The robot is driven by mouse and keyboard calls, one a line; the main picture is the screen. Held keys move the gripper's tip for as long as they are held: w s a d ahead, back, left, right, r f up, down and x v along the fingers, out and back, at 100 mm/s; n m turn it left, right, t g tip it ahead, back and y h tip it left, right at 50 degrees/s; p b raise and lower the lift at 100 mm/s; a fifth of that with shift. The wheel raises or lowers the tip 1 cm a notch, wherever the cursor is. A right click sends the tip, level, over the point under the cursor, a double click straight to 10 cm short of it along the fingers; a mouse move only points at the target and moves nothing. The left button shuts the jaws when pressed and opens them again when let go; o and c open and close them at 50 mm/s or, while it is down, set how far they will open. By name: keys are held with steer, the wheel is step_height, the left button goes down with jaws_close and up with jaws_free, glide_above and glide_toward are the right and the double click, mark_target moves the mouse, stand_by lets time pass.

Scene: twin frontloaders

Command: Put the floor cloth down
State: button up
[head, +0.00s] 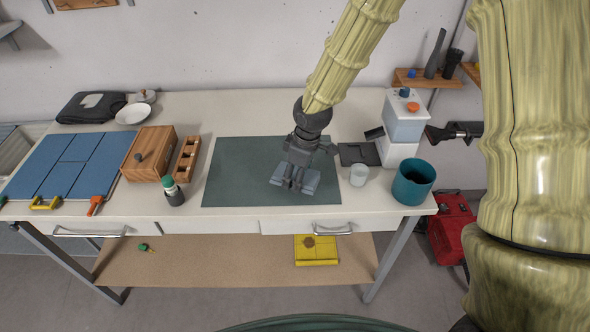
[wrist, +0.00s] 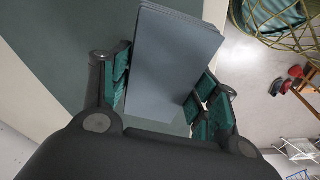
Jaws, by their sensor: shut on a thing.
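The floor cloth (head: 311,181) is a folded, flat blue-grey slab in my gripper. My gripper (head: 293,180) points down over the dark green mat (head: 235,170) on the workbench, near the mat's right part. In the wrist view the cloth (wrist: 165,60) sits between the two green-padded fingers of my gripper (wrist: 163,95), and its layered edge shows at the top. The cloth is over or on the mat; I cannot tell whether it touches it. The fingers hide part of the cloth in the head view.
A clear glass (head: 359,175), a teal pot (head: 413,183) and a white-blue dispenser (head: 403,130) stand right of the mat. A wooden box (head: 149,155) and a green-capped bottle (head: 173,192) stand to its left. The mat's left part is clear.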

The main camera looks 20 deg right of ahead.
mark_target(295, 174)
steer(key=w, duration=0.2)
steer(key=w+p, duration=0.1)
steer(key=shift+w+d+f, duration=0.2)
steer(key=shift+w+d, duration=0.1)
steer(key=shift+f+p, duration=0.75)
steer(key=shift+f, duration=1)
steer(key=shift+s, duration=0.1)
steer(key=shift+f, duration=0.2)
steer(key=o, duration=1.1)
steer(key=shift+r, duration=0.1)
steer(key=shift+r, duration=0.15)
steer(key=shift+s+d+r+b, duration=0.25)
steer(key=shift+r+b, duration=0.35)
steer(key=shift+r, duration=1.35)
steer(key=shift+s+d+r+b, duration=0.25)
steer(key=shift+r+b, duration=0.4)
steer(key=shift+r, duration=1.3)
steer(key=shift+s+d+r+b, duration=0.2)
steer(key=shift+r+b, duration=0.4)
steer(key=shift+r, duration=1.35)
